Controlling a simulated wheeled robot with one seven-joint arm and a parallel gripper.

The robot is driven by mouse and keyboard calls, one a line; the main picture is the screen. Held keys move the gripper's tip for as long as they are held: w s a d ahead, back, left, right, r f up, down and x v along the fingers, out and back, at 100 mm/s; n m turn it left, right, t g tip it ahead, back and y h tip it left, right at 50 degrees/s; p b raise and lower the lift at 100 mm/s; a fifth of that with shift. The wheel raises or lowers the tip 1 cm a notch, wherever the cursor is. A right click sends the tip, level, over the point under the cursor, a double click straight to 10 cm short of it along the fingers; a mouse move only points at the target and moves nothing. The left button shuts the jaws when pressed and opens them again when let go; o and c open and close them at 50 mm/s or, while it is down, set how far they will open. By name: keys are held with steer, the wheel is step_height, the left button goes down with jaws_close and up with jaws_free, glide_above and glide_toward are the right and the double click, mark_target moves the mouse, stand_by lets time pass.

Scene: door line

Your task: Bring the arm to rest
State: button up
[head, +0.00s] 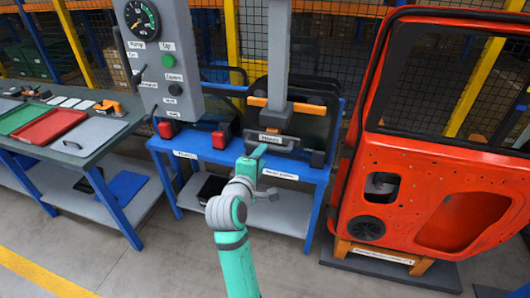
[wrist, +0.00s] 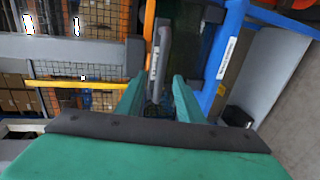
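My arm (head: 234,240) is teal and grey and reaches up from the bottom of the head view. My gripper (head: 262,152) is in front of the blue bench, near a dark grey labelled device (head: 272,139) at the lower end of a grey column. In the wrist view my gripper (wrist: 158,92) has its two teal fingers apart, with nothing held between them. A dark bar with a white label (wrist: 158,60) shows beyond the fingertips. The exact gap between gripper and device cannot be told.
A blue bench (head: 240,164) holds dark window panels. A grey control box (head: 160,60) with a gauge and buttons hangs at upper left. A grey table (head: 97,131) with trays is at left. An orange-red door (head: 430,190) stands at right. Bare floor (head: 150,255) lies in front.

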steer(key=shift+v, duration=0.75)
steer(key=shift+s+f, duration=0.1)
steer(key=s+a+f+m+y, duration=0.1)
steer(key=s+f+m+y, duration=0.35)
steer(key=s+f, duration=1.75)
steer(key=s+d+m, duration=0.3)
steer(key=s+m, duration=0.7)
steer(key=s, duration=1.7)
steer(key=shift+s, duration=0.3)
